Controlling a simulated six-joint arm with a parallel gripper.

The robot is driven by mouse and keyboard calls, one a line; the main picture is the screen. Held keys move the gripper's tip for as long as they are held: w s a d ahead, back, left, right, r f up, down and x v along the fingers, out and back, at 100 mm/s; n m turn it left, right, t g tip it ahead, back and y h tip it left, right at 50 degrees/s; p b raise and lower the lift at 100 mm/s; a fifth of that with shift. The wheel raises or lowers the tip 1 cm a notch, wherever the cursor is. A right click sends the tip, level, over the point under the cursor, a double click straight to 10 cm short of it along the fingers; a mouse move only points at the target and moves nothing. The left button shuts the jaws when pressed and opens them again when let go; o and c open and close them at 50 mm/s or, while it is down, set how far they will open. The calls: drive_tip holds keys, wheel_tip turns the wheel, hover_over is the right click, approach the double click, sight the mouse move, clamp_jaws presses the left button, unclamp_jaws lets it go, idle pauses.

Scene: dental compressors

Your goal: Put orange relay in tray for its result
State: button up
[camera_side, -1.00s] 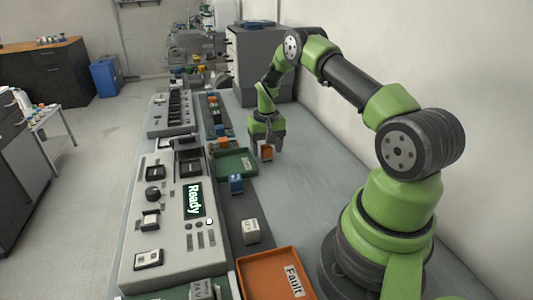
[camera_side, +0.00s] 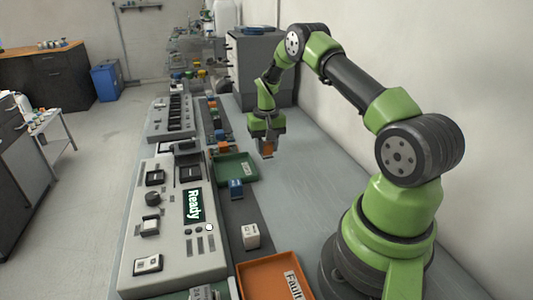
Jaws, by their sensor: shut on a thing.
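The orange relay (camera_side: 267,148) is between the fingers of my gripper (camera_side: 266,154), which is shut on it. The gripper holds it above the grey bench, to the right of the green tray. The green tray (camera_side: 222,170) has a white label at its right side whose text is too small to read; I see nothing in it. The orange tray (camera_side: 262,275) at the front is labelled "Fault" and looks empty. The grey tester (camera_side: 175,225) shows "Ready" in green on its display (camera_side: 193,205).
A blue relay (camera_side: 236,189) and a white relay (camera_side: 251,236) stand on the dark strip between tester and bench. More relays (camera_side: 217,128) line the strip farther back. A second panel (camera_side: 172,115) stands behind the tester. The bench right of the trays is clear.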

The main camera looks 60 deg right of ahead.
wheel_tip(320, 180, up, 6)
drive_tip(key=shift+f, duration=0.25)
drive_tip(key=w+a+r, duration=0.2)
hover_over(234, 171)
wheel_tip(234, 171, down, 5)
drive_tip(key=shift+f, duration=0.2)
drive_tip(key=shift+d+f, duration=0.1)
drive_tip(key=shift+f, duration=1.95)
drive_tip(key=o, duration=1)
drive_tip(key=shift+f, duration=0.15)
